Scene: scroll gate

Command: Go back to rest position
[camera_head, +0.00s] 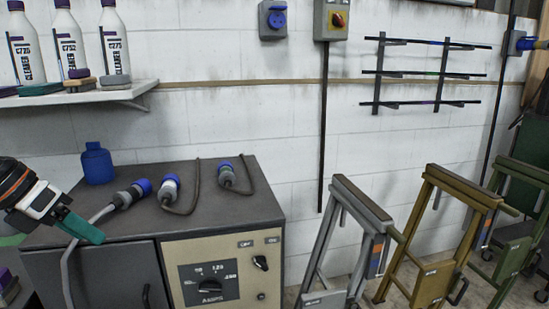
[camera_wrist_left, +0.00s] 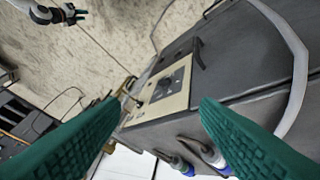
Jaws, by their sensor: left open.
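My left gripper (camera_head: 82,229) comes in from the left in the head view, with its green finger over the front left part of the grey cabinet top. In the left wrist view my left gripper (camera_wrist_left: 161,104) has its two green fingers wide apart with nothing between them. The cabinet front shows beyond them.
The grey cabinet (camera_head: 228,212) carries several blue-ended connectors (camera_head: 170,184) with cables and a blue bottle (camera_head: 97,163). A grey cable (camera_head: 68,262) hangs over its front near my left gripper. A white shelf (camera_head: 130,92) holds bottles. Folding stands (camera_head: 350,235) are at the right.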

